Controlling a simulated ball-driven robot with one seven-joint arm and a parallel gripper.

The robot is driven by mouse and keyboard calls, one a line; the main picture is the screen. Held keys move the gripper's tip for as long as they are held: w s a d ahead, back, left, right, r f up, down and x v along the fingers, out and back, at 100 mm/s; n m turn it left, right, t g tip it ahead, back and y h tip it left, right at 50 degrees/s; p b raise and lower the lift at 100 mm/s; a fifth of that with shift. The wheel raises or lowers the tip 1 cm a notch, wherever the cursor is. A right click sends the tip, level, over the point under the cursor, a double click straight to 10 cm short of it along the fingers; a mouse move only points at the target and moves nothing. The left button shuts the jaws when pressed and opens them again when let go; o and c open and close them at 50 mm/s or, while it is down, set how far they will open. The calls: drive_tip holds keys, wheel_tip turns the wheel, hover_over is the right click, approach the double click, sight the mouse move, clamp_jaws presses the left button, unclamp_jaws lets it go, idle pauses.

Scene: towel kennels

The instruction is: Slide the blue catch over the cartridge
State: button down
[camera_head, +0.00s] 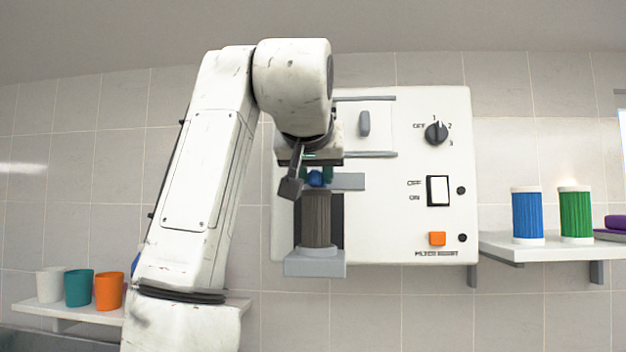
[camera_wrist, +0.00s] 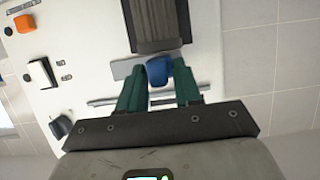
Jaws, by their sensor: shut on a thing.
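The blue catch (camera_head: 316,179) sits at the top of the cartridge bay on the white wall panel, on a grey rail (camera_head: 349,181). My gripper (camera_wrist: 161,82) has green fingers, one on each side of the blue catch (camera_wrist: 159,70), and is shut on it. The dark grey-brown pleated cartridge (camera_head: 317,218) stands upright in the bay, in a grey holder (camera_head: 315,264). In the wrist view the cartridge (camera_wrist: 158,25) lies just beyond the catch. In the head view my wrist partly hides the catch and fingers.
The panel carries a dial (camera_head: 436,133), a rocker switch (camera_head: 438,190), an orange button (camera_head: 437,238) and a grey handle (camera_head: 364,123). A right shelf (camera_head: 550,246) holds a blue cartridge (camera_head: 527,215) and a green cartridge (camera_head: 575,214). Cups (camera_head: 79,287) stand on the left shelf.

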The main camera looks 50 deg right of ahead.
drive_tip(key=shift+w+a+r, duration=0.1)
drive_tip(key=shift+w+a, duration=0.05)
drive_tip(key=c, duration=1)
unclamp_jaws()
drive_tip(key=shift+w+a, duration=0.1)
drive_tip(key=shift+w, duration=0.05)
drive_tip(key=shift+c, duration=0.2)
drive_tip(key=shift+s+a, duration=0.2)
drive_tip(key=shift+s, duration=0.05)
drive_tip(key=b+v, duration=0.3)
drive_tip(key=v, duration=0.7)
drive_tip(key=shift+r, duration=0.2)
drive_tip(key=shift+f, duration=0.1)
